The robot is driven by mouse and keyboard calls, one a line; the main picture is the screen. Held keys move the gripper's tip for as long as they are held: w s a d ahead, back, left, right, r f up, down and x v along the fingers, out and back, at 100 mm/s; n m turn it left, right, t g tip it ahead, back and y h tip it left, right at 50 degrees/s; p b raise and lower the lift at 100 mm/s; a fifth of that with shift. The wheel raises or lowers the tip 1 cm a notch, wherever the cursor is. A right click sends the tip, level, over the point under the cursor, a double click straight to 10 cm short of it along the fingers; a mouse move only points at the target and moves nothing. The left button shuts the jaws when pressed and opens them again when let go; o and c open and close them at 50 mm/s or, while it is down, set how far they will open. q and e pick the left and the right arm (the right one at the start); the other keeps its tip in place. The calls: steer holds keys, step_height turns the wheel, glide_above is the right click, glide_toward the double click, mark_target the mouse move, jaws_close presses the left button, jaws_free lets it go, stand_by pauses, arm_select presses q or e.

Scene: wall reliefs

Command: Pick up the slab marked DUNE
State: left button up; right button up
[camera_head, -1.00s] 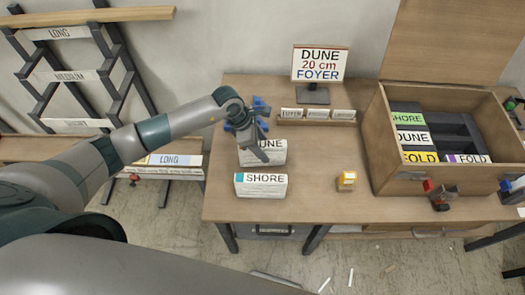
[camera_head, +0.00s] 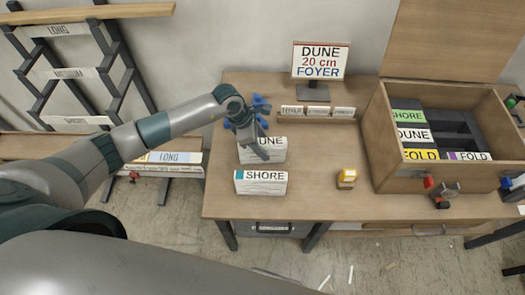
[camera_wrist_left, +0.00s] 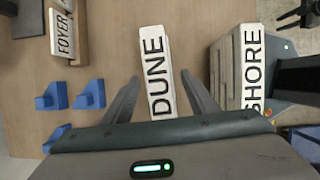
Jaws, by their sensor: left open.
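The white slab marked DUNE (camera_head: 274,153) lies on the table, partly hidden behind my left gripper (camera_head: 262,152) in the head view. In the left wrist view, the DUNE slab (camera_wrist_left: 157,50) shows its label between the two fingers of my left gripper (camera_wrist_left: 160,78). The fingers are open, one on each side of the slab with a gap. Whether they are down at its height I cannot tell. A sign (camera_head: 320,62) reads DUNE, 20 cm, FOYER.
A slab marked SHORE (camera_head: 262,183) lies close in front of the DUNE slab. An open wooden chest (camera_head: 445,178) at the right holds several marked slabs, one also reading DUNE (camera_head: 413,136).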

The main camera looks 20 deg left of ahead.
arm_select(q)
steer(key=shift+f, duration=0.1)
stand_by(0.3)
jaws_close()
